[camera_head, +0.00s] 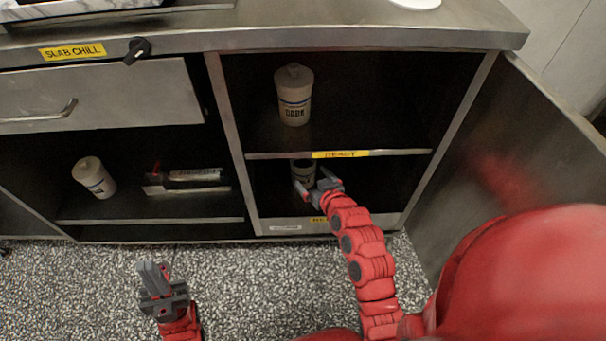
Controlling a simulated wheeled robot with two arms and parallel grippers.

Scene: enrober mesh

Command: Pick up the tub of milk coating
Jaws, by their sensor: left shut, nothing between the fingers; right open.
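A tub (303,168) with a dark upper part stands on the lower shelf of the open cupboard bay; its label is too small to read. My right gripper (314,183) is open at this tub, its fingers in front of the tub's lower part and partly hiding it. I cannot tell whether they touch it. A white lidded tub (294,96) with dark lettering, possibly "DARK", stands on the shelf above. Another white tub (94,177) stands in the left bay. No label clearly reads milk. My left gripper (150,270) is shut and empty above the floor.
The middle shelf edge (390,152), with a yellow label, runs just above my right gripper. An open door (500,150) stands to the right. A tray-like item (187,188) lies in the left bay. A drawer (95,98) is above it. The speckled floor (240,280) is clear.

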